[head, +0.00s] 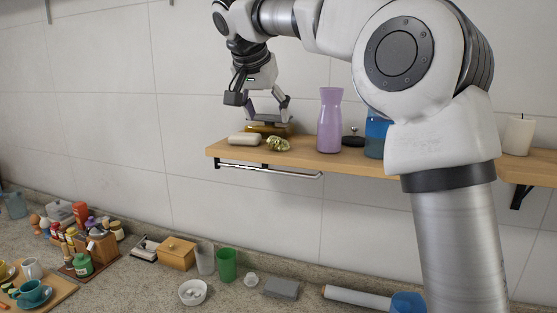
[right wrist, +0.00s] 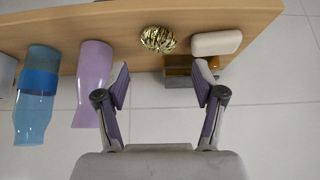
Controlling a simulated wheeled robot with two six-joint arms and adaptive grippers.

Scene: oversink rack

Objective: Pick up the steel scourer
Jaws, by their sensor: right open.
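The steel scourer (head: 278,144) is a small, shiny, gold-toned tangle on the wooden wall shelf (head: 345,158), near its left end at the front edge. It also shows in the right wrist view (right wrist: 158,39), lying between the lines of the two fingers but beyond their tips. My right gripper (head: 268,117) is open and empty, above the shelf's left end, with its fingers apart from the scourer. The right wrist view shows both fingertips (right wrist: 163,76) spread wide. My left gripper is not in view.
A pale soap-like bar (head: 244,139) lies left of the scourer, with a brown-amber item (head: 267,129) behind. A purple vase (head: 330,120) and blue bottle (head: 376,135) stand to the right. A rail (head: 268,171) hangs below. The counter holds many items.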

